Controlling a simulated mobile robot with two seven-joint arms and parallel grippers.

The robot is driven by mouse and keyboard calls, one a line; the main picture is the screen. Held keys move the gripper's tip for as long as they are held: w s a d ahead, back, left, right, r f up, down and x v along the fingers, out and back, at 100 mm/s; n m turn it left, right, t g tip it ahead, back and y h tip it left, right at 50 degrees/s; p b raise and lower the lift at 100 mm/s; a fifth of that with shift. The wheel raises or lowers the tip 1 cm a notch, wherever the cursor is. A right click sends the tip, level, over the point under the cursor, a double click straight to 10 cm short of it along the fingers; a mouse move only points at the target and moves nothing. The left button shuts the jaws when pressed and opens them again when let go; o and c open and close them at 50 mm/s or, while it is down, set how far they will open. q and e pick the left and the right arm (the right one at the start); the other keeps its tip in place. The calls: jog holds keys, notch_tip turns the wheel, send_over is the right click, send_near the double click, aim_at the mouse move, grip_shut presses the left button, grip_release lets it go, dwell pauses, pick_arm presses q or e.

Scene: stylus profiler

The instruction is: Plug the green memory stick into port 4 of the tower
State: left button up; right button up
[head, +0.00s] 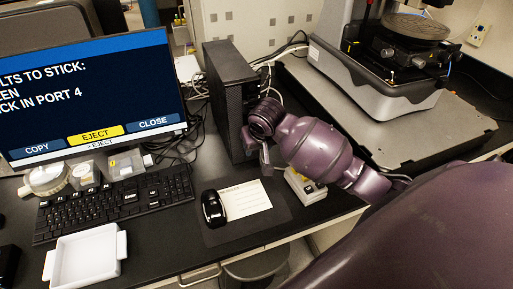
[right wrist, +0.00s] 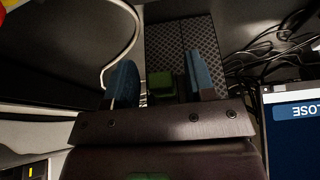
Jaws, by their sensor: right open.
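The black tower (head: 226,85) stands upright on the desk to the right of the monitor; its mesh panel (right wrist: 165,42) shows in the right wrist view. My right gripper (right wrist: 163,80) is at the tower, open, with blue fingers. The green memory stick (right wrist: 160,84) is between the fingers, with a gap visible at least on its right side. Its far end is hidden, so I cannot tell whether it sits in a port or which one. In the head view my right arm hides the stick and the tower's ports. My left gripper is not in view.
The monitor (head: 95,85) shows COPY, highlighted EJECT and CLOSE buttons. A keyboard (head: 115,205), white tray (head: 85,258), mouse (head: 213,208) and note card (head: 246,199) lie in front. Cables (head: 290,48) run behind the tower. The profiler (head: 385,75) stands right.

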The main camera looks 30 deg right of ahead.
jog(key=shift+v, duration=2.6)
jog(key=shift+r, duration=0.1)
jog(key=d+v, duration=0.1)
jog(key=v, duration=0.9)
jog(key=shift+s+a+r, duration=0.25)
jog(key=shift+s+a, duration=0.05)
jog(key=shift+a, duration=0.25)
